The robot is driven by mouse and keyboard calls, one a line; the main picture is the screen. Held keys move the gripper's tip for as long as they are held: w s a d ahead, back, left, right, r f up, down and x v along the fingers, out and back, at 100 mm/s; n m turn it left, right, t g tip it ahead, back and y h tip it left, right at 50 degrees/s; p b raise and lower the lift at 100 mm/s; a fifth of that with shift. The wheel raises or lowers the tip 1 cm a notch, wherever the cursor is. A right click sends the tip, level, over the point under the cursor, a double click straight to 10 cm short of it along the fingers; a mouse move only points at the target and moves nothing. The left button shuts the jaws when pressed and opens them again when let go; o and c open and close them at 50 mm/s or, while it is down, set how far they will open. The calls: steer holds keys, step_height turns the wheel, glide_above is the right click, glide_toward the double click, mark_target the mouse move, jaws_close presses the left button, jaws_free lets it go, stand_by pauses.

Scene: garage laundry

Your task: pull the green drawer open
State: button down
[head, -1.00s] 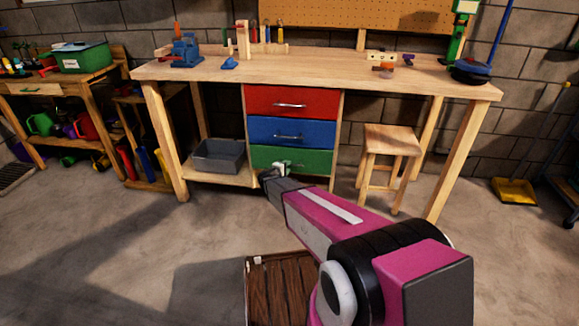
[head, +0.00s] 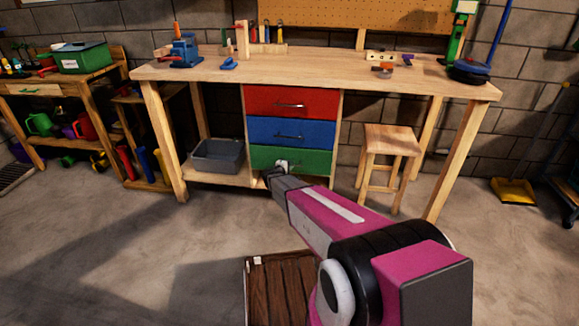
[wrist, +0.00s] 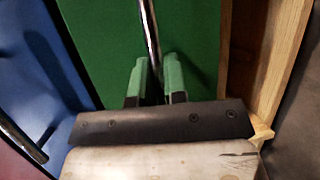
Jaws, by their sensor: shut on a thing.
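The green drawer (head: 315,158) is the lowest of three under the workbench. Its face looks about level with the drawers above in the head view. In the wrist view its green front (wrist: 95,35) fills the middle, with a silver bar handle (wrist: 150,40) running down from the top edge. My gripper (wrist: 156,78) is shut on this handle, one finger on each side of the bar. In the head view my gripper (head: 277,170) is at the drawer's left half, and my wrist hides the drawer's lower left corner and part of the handle.
The blue drawer (head: 290,132) and red drawer (head: 290,101) sit above, both shut. A grey bin (head: 218,156) stands on the shelf to the left. A wooden stool (head: 390,140) stands to the right.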

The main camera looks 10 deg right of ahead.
steer(key=s+a, duration=0.4)
steer(key=s, duration=0.8)
steer(key=s+a, duration=0.4)
steer(key=s, duration=0.8)
steer(key=shift+s, duration=0.15)
steer(key=c, duration=1.2)
jaws_free()
steer(key=v, duration=1)
steer(key=shift+s+a, duration=0.25)
steer(key=shift+s, duration=0.05)
